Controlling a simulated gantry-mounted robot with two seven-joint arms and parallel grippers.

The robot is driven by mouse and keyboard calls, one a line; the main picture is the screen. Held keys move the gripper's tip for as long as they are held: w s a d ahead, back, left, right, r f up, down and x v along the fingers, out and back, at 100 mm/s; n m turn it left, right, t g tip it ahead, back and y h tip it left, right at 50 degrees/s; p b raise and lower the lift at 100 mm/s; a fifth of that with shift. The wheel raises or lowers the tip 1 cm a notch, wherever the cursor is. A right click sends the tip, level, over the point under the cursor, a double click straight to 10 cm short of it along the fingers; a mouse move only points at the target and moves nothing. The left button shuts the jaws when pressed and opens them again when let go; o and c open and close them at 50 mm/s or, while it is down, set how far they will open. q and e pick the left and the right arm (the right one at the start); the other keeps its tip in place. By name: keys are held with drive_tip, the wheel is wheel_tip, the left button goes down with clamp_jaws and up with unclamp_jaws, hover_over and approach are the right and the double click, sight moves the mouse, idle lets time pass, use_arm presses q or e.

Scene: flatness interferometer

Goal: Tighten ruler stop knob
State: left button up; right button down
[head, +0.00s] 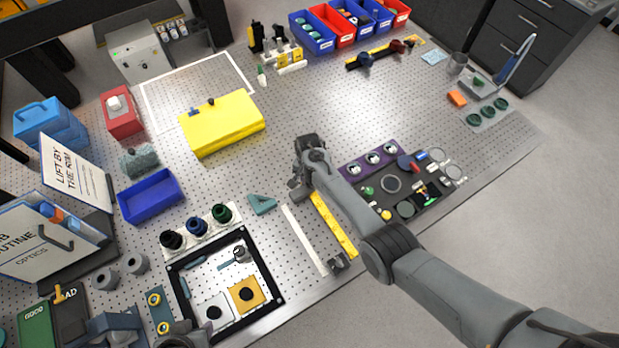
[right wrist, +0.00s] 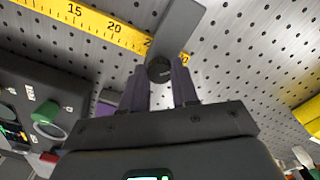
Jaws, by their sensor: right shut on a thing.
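The yellow ruler (head: 333,225) lies on the perforated table right of centre. In the right wrist view its printed scale (right wrist: 95,25) runs across the top left. A grey ruler stop (right wrist: 181,28) sits across it near the high numbers, with a dark round knob (right wrist: 159,70) on its near side. My right gripper (right wrist: 163,85) is shut on this knob, one finger on each side. In the head view my right gripper (head: 303,178) is at the ruler's far end and hides the stop and knob. My left gripper does not show clearly.
A white strip (head: 303,240) lies left of the ruler. A dark tray of round parts (head: 430,207) and a purple holder (head: 352,157) stand close on the right. A yellow block (head: 222,125) is at the back left. The perforated table behind my right gripper is open.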

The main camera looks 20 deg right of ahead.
drive_tip(key=m, duration=0.3)
drive_tip(key=shift+m, duration=0.4)
drive_tip(key=m, duration=0.3)
drive_tip(key=shift+m, duration=0.8)
drive_tip(key=c, duration=0.8)
unclamp_jaws()
drive_tip(key=shift+c, duration=0.2)
